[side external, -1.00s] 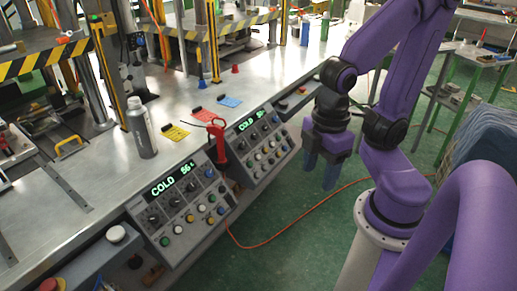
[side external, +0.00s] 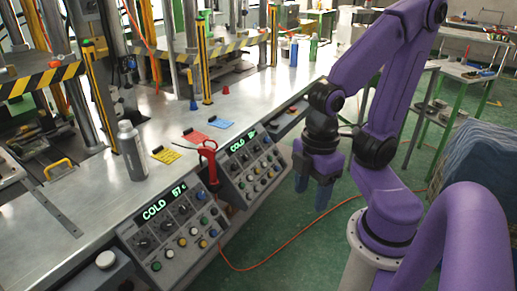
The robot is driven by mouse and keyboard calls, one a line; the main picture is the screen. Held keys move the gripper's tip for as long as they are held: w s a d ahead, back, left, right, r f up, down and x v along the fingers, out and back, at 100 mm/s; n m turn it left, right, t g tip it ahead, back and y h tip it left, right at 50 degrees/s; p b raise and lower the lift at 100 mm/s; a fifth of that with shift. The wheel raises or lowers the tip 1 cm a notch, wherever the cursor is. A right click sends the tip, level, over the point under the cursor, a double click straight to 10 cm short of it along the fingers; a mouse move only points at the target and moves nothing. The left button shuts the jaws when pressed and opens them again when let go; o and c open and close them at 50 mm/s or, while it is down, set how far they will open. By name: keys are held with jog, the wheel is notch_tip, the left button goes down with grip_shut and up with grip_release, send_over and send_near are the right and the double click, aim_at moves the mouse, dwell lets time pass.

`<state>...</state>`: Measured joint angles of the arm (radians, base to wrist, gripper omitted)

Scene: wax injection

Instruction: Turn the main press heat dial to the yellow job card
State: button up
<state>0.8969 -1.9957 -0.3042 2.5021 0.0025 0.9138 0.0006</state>
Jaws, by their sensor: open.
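Two grey control panels lean on the front of the bench. The nearer panel (side external: 172,232) has a green display (side external: 165,202) that seems to read COLD 57, with dark dials and coloured buttons below. The farther panel (side external: 250,170) has a similar display, its number unclear. I cannot tell which dial is the main press heat dial. The yellow job card (side external: 166,156) lies flat on the bench behind the nearer panel. My gripper (side external: 312,194) points down, open and empty, right of the farther panel and apart from it.
A red-handled tool (side external: 208,152) stands between the panels. A grey bottle (side external: 131,150), a red card (side external: 194,135) and a blue card (side external: 221,123) are on the bench. Striped press frames (side external: 42,80) stand behind. Green floor (side external: 290,245) below my gripper is clear except for an orange cable.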

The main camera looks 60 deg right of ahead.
jog(key=w+a+f+m+g+y, duration=0.2)
jog(key=w+m+y, duration=0.3)
jog(key=w+m, duration=0.9)
jog(key=w+d+f+m+t+y, duration=0.25)
jog(key=w+d+m, duration=0.25)
jog(key=w+m, duration=0.3)
jog(key=m+t+h, duration=0.8)
jog(key=m, duration=1.7)
send_over(258, 147)
jog(key=s, duration=1.3)
notch_tip(258, 147, down, 11)
jog(key=x, duration=1.6)
jog(key=shift+w+a, duration=0.1)
jog(key=shift+w, duration=0.45)
